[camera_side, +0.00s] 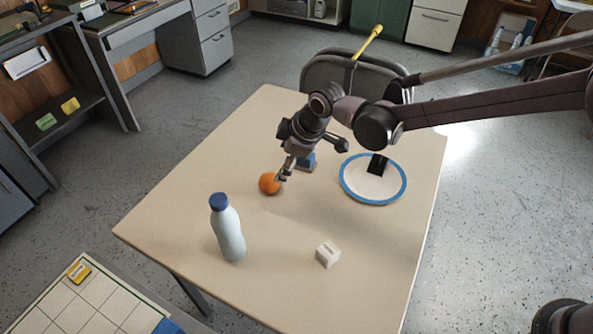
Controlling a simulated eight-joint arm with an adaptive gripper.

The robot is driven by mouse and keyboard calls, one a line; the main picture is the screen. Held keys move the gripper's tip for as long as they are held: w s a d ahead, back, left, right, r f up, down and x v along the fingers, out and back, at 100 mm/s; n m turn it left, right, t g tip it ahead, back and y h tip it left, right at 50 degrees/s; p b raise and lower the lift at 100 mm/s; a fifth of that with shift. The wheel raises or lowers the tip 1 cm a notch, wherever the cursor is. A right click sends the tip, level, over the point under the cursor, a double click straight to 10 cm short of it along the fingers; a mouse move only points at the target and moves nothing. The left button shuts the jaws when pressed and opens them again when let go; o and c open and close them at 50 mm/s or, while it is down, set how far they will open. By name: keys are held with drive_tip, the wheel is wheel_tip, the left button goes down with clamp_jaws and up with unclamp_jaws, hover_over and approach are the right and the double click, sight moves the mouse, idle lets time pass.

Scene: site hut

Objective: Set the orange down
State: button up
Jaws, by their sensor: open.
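The orange (268,184) rests on the beige table (180,225), left of the middle. My gripper (283,175) is open and comes down from the upper right, with its fingertips right at the orange's right side. I cannot tell whether a finger still touches the orange. Part of the far side of the gripper is hidden by its own links.
A white bottle with a blue cap (228,232) stands in front of the orange. A blue block (307,162) sits just behind my gripper. A blue-rimmed plate (357,190) with a black item (377,164) lies right. A pale cube (327,254) is near the front.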

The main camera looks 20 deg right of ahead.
drive_tip(key=s+d+r+m+t+h, duration=0.1)
drive_tip(key=s+d+r+m, duration=0.2)
drive_tip(key=s+d+r, duration=0.5)
drive_tip(key=s+d+r+m+t, duration=0.1)
drive_tip(key=d+r+m, duration=0.35)
drive_tip(key=d, duration=0.75)
drive_tip(key=s+d+f+m+h, duration=0.1)
drive_tip(key=s+d+m, duration=0.4)
drive_tip(key=s+d, duration=0.8)
drive_tip(key=s, duration=0.2)
drive_tip(key=shift+s+m+t+h, duration=0.35)
drive_tip(key=shift+s+t+h, duration=0.05)
